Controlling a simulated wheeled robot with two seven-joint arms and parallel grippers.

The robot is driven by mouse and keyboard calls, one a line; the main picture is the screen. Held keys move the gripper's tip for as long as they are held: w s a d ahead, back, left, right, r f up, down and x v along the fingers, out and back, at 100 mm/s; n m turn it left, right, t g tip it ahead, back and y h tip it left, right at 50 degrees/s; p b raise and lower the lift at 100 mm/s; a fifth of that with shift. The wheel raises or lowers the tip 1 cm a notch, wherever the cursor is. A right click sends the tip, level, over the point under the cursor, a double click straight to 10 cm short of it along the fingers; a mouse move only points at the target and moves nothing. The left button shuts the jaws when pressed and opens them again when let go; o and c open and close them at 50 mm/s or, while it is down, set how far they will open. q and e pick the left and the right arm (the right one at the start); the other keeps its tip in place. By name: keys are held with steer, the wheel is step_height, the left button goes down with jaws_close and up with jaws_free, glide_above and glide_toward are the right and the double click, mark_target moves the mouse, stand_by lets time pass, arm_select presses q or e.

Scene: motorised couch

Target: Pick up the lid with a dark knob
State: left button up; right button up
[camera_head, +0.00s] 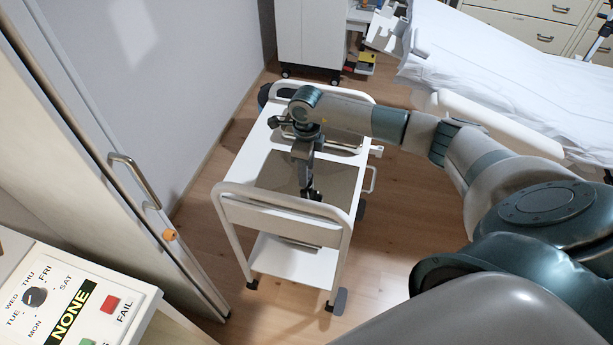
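My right arm reaches in from the right. Its gripper (310,192) points down over the top of a white trolley (240,172). A flat grey-brown panel (270,176) lies on the trolley top under the gripper; it may be the lid, but I cannot be sure. A small dark shape shows at the fingertips, and I cannot tell whether it is a knob or part of the fingers. Whether the fingers touch or grip anything is unclear at this size. My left gripper is not in view.
The trolley has raised rails and a lower shelf (280,262). A bed with a white sheet (490,70) stands at the back right. A sliding door with a handle (135,180) is at left. A control panel (70,305) is at front left. Wooden floor (205,220) surrounds the trolley.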

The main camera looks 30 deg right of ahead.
jaws_close()
steer(key=shift+r, duration=0.2)
steer(key=shift+w+r+b, duration=0.1)
steer(key=shift+r+b, duration=0.35)
steer(key=shift+r, duration=0.2)
step_height(320, 180, up, 16)
steer(key=b, duration=0.5)
steer(key=shift+r, duration=0.2)
